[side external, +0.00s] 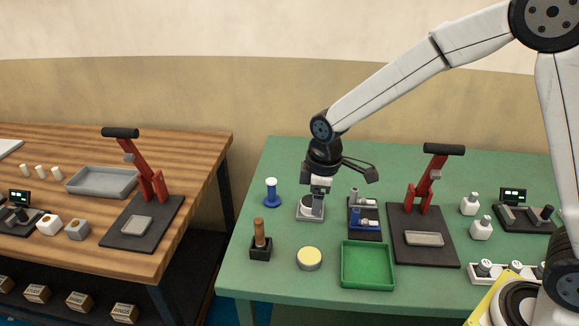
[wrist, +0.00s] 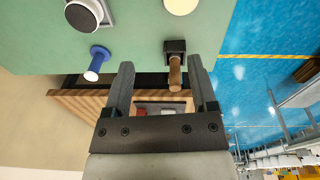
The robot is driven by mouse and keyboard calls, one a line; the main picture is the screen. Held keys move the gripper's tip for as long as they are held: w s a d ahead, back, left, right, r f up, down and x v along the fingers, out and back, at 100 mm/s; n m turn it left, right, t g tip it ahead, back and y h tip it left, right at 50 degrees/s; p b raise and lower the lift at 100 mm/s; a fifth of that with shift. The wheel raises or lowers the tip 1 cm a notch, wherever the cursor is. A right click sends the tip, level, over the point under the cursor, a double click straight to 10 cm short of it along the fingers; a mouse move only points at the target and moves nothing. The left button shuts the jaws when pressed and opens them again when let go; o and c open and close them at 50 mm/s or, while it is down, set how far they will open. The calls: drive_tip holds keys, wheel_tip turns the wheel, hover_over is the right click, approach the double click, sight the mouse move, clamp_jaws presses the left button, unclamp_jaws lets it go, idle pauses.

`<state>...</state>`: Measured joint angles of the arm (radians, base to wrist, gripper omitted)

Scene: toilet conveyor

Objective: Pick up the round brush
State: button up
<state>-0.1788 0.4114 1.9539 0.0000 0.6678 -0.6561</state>
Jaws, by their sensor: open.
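The round brush (side external: 259,233) appears to be the wooden-handled piece standing upright in a small black block (side external: 260,253) near the green table's left front. Its bristle end is hidden in the block. In the wrist view the brush handle (wrist: 175,75) shows just inside the right finger in the picture, with the black block (wrist: 175,47) behind it. My gripper (side external: 317,190) points down above a grey round-topped stand (side external: 311,209), right of and behind the brush. In the wrist view my gripper (wrist: 161,66) is open with nothing between its fingers.
A blue spool-like piece (side external: 271,192) stands behind the brush. A yellow round pad (side external: 309,258) and green tray (side external: 367,265) lie to its right. A red lever press (side external: 424,205) stands further right. A wooden table (side external: 200,150) is across a gap at left.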

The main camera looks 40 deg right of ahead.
sight(259, 229)
drive_tip(key=w+a+n, duration=0.2)
drive_tip(key=a, duration=0.1)
drive_tip(key=w+a+f+n, duration=0.1)
drive_tip(key=w+a+n, duration=0.2)
drive_tip(key=w+a+f+n+g, duration=0.1)
drive_tip(key=w+a+n, duration=0.2)
drive_tip(key=a, duration=0.1)
drive_tip(key=shift+f, duration=1.6)
drive_tip(key=shift+f, duration=2.55)
clamp_jaws()
